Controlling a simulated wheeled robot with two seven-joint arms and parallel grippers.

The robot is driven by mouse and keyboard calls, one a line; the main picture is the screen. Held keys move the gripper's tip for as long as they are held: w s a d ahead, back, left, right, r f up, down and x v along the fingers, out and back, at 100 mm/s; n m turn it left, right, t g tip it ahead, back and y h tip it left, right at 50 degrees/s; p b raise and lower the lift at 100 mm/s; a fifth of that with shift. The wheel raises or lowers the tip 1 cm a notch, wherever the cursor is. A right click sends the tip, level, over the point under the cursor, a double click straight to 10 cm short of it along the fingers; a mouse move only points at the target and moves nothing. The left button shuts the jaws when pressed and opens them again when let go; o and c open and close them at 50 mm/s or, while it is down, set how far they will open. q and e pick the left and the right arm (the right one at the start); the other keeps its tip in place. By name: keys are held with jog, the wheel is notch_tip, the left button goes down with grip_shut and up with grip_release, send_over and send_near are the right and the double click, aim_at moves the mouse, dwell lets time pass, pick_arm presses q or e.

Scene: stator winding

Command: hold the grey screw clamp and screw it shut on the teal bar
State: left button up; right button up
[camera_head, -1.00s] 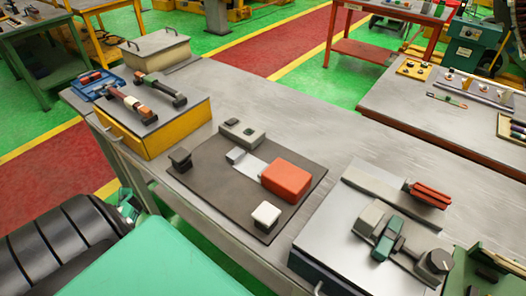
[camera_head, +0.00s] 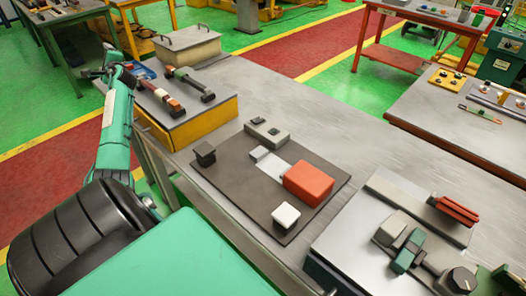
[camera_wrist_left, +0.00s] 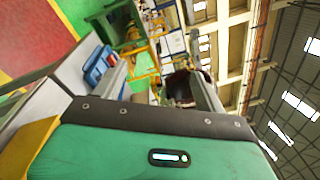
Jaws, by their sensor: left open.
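A teal bar (camera_head: 408,250) lies on the grey plate at the lower right of the head view. A grey block (camera_head: 391,228) and a short screw rod with a dark round knob (camera_head: 460,279) sit on either side of it, and look like the grey screw clamp. I cannot tell whether its jaws touch the bar. My left gripper (camera_head: 99,70) is open and empty in the upper left of the head view, by the far end of the yellow box, far from the clamp.
A yellow box (camera_head: 186,132) with two handled tools stands at the left. A dark mat (camera_head: 240,185) bears a red block (camera_head: 309,183) and small grey and white blocks. A red-handled piece (camera_head: 455,210) lies by the clamp. The bench middle behind the mat is clear.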

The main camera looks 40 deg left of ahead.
pick_arm(q)
jog(key=w+d+r+n+t+h, duration=0.1)
jog(key=w+d+r+t+h, duration=0.2)
jog(key=w+d, duration=0.95)
jog(key=w+d+t+h, duration=0.4)
jog(key=w+d, duration=0.5)
jog(key=w, duration=0.7)
jog(key=w+d+r+m+t+h, duration=0.15)
jog(key=w+d+h, duration=0.35)
jog(key=d, duration=0.9)
jog(key=w+d+r+m+t+h, duration=0.1)
jog(key=w+d+m+t+h, duration=0.15)
jog(key=w+d, duration=0.8)
jog(key=s+d+m+h, duration=0.15)
jog(key=d+h, duration=0.35)
jog(key=d, duration=1.2)
jog(key=m+g+h, duration=0.4)
jog(key=m+g, duration=0.4)
jog(key=g, duration=0.5)
send_near(387, 219)
jog(key=shift+y, duration=0.25)
jog(key=x, duration=1.1)
jog(key=shift+s+d, duration=0.1)
jog(key=shift+d, duration=0.1)
